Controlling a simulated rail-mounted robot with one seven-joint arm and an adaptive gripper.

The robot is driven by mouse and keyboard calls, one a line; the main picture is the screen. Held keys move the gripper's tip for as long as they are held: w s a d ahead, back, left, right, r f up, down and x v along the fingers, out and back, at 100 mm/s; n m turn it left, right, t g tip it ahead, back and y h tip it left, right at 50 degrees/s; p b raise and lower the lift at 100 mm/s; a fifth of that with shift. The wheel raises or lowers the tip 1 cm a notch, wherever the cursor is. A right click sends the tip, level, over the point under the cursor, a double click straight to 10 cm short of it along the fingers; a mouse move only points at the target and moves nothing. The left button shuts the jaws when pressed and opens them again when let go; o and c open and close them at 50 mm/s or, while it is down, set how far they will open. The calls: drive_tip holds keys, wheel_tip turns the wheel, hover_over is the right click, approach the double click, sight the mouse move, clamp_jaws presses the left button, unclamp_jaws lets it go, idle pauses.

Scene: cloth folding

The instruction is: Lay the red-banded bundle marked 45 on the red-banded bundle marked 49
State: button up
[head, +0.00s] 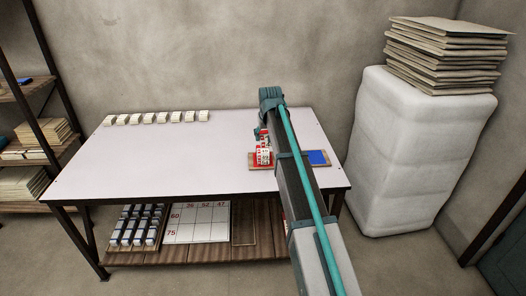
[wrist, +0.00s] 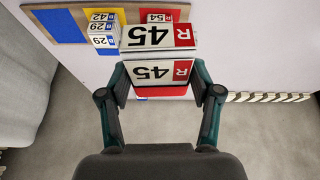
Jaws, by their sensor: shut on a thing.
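My gripper (wrist: 158,78) is shut on a white bundle with a red band, marked 45 R (wrist: 153,73), in the wrist view. A second 45 R face (wrist: 150,37) shows just above it; I cannot tell whether both belong to one bundle. In the head view red-and-white bundles (head: 264,156) stand on the red part of a board (head: 318,167), and my arm hides much of the gripper there. A face marked 54 (wrist: 158,17) shows on red behind the 45. I cannot read a 49 anywhere; it is hidden or too small.
Blue-marked bundles 42 and 29 (wrist: 103,30) stand beside the 45, on the left in the wrist view. The board has a blue area (head: 318,157). A row of white bundles (head: 157,117) lines the table's far edge. The table's middle (head: 180,160) is clear.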

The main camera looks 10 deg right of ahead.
drive_tip(key=shift+s+d, duration=0.1)
drive_tip(key=shift+d, duration=0.15)
drive_tip(key=shift+w+d+f+m, duration=0.1)
drive_tip(key=shift+w+m, duration=0.1)
drive_tip(key=shift+m, duration=0.2)
drive_tip(key=p, duration=0.2)
approach(263, 150)
drive_tip(key=w, duration=0.1)
drive_tip(key=w+p, duration=0.1)
drive_tip(key=w, duration=0.1)
drive_tip(key=shift+w+d+f, duration=0.1)
drive_tip(key=shift+d+f, duration=0.05)
drive_tip(key=shift+f, duration=0.15)
drive_tip(key=shift+w+f, duration=0.4)
drive_tip(key=shift+f, duration=0.2)
drive_tip(key=shift+w+f+p, duration=0.2)
drive_tip(key=shift+f+p, duration=0.65)
drive_tip(key=shift+f, duration=0.95)
drive_tip(key=shift+f, duration=0.15)
drive_tip(key=o, duration=1.1)
drive_tip(key=shift+o, duration=0.3)
